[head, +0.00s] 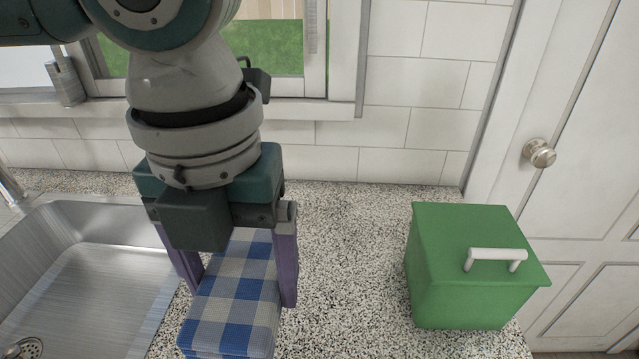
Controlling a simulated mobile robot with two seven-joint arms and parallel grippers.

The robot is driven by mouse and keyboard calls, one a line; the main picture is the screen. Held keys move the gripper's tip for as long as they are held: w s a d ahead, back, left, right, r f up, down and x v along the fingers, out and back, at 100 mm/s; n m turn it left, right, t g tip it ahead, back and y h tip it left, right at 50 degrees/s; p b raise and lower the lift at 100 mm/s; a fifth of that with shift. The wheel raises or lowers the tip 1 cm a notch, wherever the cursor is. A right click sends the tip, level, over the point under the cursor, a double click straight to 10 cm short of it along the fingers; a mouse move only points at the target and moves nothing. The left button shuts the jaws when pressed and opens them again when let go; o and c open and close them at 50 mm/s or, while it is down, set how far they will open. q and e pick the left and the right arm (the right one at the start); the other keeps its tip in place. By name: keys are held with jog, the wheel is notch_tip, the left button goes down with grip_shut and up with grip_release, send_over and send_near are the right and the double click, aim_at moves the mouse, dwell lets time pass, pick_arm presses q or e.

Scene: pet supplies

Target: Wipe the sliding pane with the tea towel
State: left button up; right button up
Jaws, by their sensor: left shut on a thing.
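The tea towel (232,312) is folded, with a blue, white and grey check. It is at the bottom centre-left of the head view, over the counter beside the sink. My left gripper (238,275) comes down from above with one purple finger on each side of the towel and is shut on it. I cannot tell whether the towel touches the counter. The window with the sliding pane (272,48) is at the top, behind my arm, which hides much of it. Grass shows through the glass. My right gripper is not in view.
A steel sink (85,275) is at the left, with part of a tap (10,188) at the edge. A green box (465,285) with a white handle stands at the right of the speckled counter (345,260). A white door (590,150) is at far right.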

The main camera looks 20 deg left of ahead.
pick_arm(q)
jog(key=c, duration=0.4)
jog(key=shift+w+a+f+b, duration=0.15)
jog(key=shift+w+b, duration=0.15)
jog(key=shift+w, duration=0.15)
jog(key=shift+c, duration=0.2)
jog(key=w+a+r+n+t+b, duration=0.1)
jog(key=w+a+n+t+b, duration=0.25)
jog(key=w, duration=0.45)
jog(key=w+a+n+t+b, duration=0.2)
jog(key=w+a+t+b, duration=0.25)
jog(key=w, duration=0.35)
jog(key=w+a+r+n+t+y+b, duration=0.25)
jog(key=a+r+t+b, duration=0.25)
jog(key=a+r, duration=0.25)
jog(key=w+a+r+n+t+y+b, duration=0.1)
jog(key=w+a+r+t+y+b, duration=0.25)
jog(key=a+r, duration=0.45)
jog(key=x, duration=0.7)
jog(key=shift+a+f+t+h, duration=0.15)
jog(key=shift+f+t+h, duration=0.2)
jog(key=shift+h, duration=0.05)
